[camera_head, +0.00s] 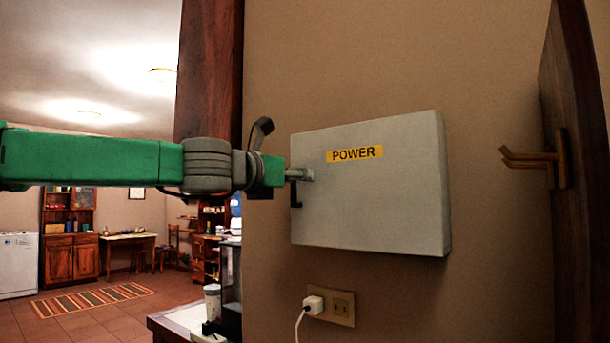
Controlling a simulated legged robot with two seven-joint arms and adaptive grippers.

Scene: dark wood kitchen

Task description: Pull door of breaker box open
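The breaker box (385,205) is a light grey box on the tan wall, with a yellow "POWER" label (354,153). Its door looks closed. A dark handle (296,196) shows at the left edge of its front. My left arm comes in from the left, green and grey, roughly level. My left gripper (304,174) is at the left edge of the box, at the upper end of the handle. Its fingers are seen edge-on and partly overlap the handle, so I cannot tell whether they grip it. My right gripper is not in view.
A wooden door (582,200) with a brass lever (535,158) stands to the right. An outlet (343,309) with a white plug (313,304) is below the box. A dark wood post (208,70) rises behind my arm. A counter (180,320) is at lower left.

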